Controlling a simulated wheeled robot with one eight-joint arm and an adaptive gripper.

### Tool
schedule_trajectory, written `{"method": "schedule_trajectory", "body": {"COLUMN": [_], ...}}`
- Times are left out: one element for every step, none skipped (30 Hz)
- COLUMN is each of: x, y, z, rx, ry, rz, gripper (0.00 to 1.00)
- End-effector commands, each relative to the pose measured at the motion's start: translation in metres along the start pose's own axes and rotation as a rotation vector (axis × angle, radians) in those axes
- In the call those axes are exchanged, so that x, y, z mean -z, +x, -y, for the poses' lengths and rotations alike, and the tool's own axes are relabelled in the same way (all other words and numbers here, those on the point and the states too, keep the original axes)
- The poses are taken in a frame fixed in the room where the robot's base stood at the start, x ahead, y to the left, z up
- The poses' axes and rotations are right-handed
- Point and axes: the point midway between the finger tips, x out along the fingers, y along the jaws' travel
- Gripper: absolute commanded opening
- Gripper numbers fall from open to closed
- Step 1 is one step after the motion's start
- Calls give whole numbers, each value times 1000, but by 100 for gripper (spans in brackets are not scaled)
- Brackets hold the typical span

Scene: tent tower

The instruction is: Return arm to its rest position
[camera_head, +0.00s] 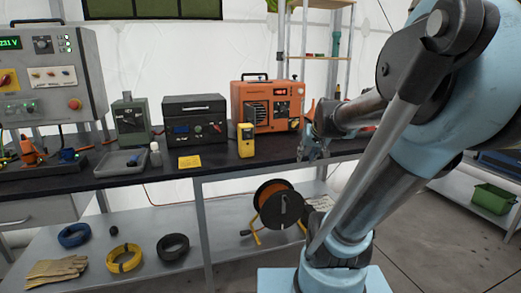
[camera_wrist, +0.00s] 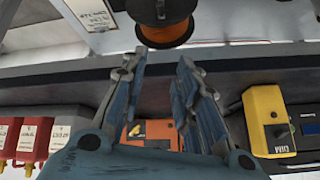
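My gripper (camera_wrist: 160,88) shows in the wrist view with its two blue-grey fingers apart and nothing visible between them. In the head view, my gripper (camera_head: 312,148) hangs near the front edge of the dark bench top (camera_head: 350,148), right of the yellow handheld device (camera_head: 246,140) and in front of the orange power unit (camera_head: 268,105). My arm (camera_head: 400,130) reaches across the right side of the head view and hides part of the bench.
The yellow device (camera_wrist: 268,120) and red containers (camera_wrist: 28,140) flank my gripper in the wrist view. A cable reel (camera_head: 278,205) and cable coils (camera_head: 124,258) lie on the lower shelf. Metal shelving (camera_head: 315,50) stands behind. A green bin (camera_head: 492,198) sits at the right.

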Motion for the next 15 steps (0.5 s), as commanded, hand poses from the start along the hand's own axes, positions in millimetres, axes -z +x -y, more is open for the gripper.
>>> {"method": "schedule_trajectory", "body": {"x": [-8,-13,-17,-21,-24,-28,-31,-34,-38,-41,-43,-47,-52,-63,-76], "y": [-4,-5,-7,-9,-10,-12,-13,-15,-16,-17,-18,-20,-20,-19,-18], "z": [-1,-2,-4,-5,-7,-8,-10,-11,-12,-14,-15,-16,-18,-19,-20], "rx": [-18,-29,-44,-54,-64,-76,-85,-93,-105,-113,-121,-132,-138,-138,-139], "ry": [-13,-20,-30,-35,-40,-48,-54,-59,-66,-71,-77,-83,-86,-83,-82], "rz": [2,2,3,3,3,3,2,2,1,1,0,-1,6,33,62], "gripper": [28,28,28,28,28,28,28,28,28,28,28,28,28,28,28]}}
